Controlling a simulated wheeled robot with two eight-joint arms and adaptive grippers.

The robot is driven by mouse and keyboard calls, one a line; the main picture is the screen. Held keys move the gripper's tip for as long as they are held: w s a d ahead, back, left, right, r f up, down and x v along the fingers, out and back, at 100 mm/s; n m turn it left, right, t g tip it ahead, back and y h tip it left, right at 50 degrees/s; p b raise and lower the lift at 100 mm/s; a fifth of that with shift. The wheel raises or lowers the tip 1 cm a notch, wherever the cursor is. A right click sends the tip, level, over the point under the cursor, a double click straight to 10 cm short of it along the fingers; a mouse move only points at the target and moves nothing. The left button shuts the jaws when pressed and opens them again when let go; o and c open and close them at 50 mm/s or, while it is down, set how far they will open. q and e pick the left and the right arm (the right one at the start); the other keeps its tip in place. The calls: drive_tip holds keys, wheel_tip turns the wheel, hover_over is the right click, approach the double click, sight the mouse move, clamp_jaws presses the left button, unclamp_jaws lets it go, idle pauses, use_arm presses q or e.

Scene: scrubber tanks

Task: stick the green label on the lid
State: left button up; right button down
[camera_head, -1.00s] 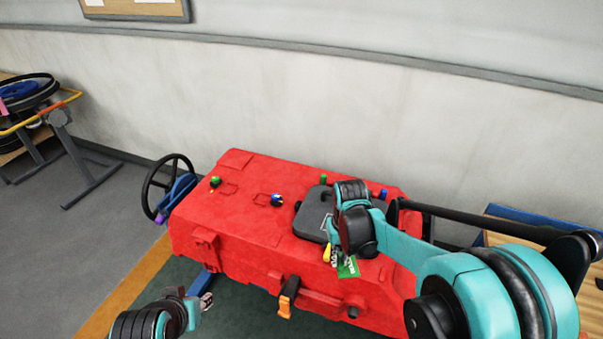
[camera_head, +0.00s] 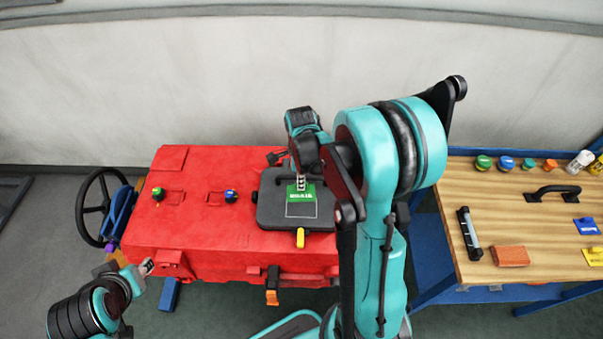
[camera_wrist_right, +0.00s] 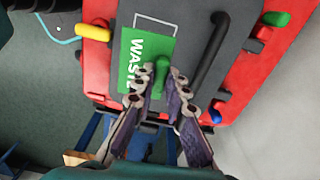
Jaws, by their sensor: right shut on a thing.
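The dark grey lid (camera_head: 268,208) lies on top of the red tank (camera_head: 205,236), with a white rectangular outline (camera_head: 302,216) on it. My right gripper (camera_head: 299,182) is over the lid, shut on the green label (camera_head: 302,195). In the right wrist view, the green label (camera_wrist_right: 133,62) reads "WAS…", and its green tab sits between the fingertips (camera_wrist_right: 168,88). The label overlaps part of the outline; the rest shows bare beyond it. I cannot tell whether the label touches the lid. My left gripper (camera_head: 147,267) is low beside the tank's left end; its opening is unclear.
A yellow handle (camera_head: 300,238) stands at the lid's front edge. Green (camera_head: 158,193) and blue (camera_head: 231,195) knobs stand on the tank. A black wheel (camera_head: 100,208) is at left. A wooden bench (camera_head: 510,225) with caps, a brick and tags stands at right.

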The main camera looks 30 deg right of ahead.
sight(301, 192)
drive_tip(key=shift+w+d+f+m, duration=0.1)
drive_tip(key=shift+f+m, duration=0.1)
drive_tip(key=shift+m, duration=0.2)
drive_tip(key=shift+f+b, duration=0.55)
drive_tip(key=shift+b, duration=0.05)
drive_tip(key=shift+f+b, duration=1.2)
drive_tip(key=shift+f, duration=0.55)
drive_tip(key=shift+f, duration=0.15)
drive_tip(key=shift+f+b, duration=0.55)
drive_tip(key=shift+b, duration=0.1)
drive_tip(key=shift+f, duration=0.15)
drive_tip(key=shift+f+b, duration=0.55)
drive_tip(key=shift+b, duration=0.15)
drive_tip(key=shift+f, duration=0.15)
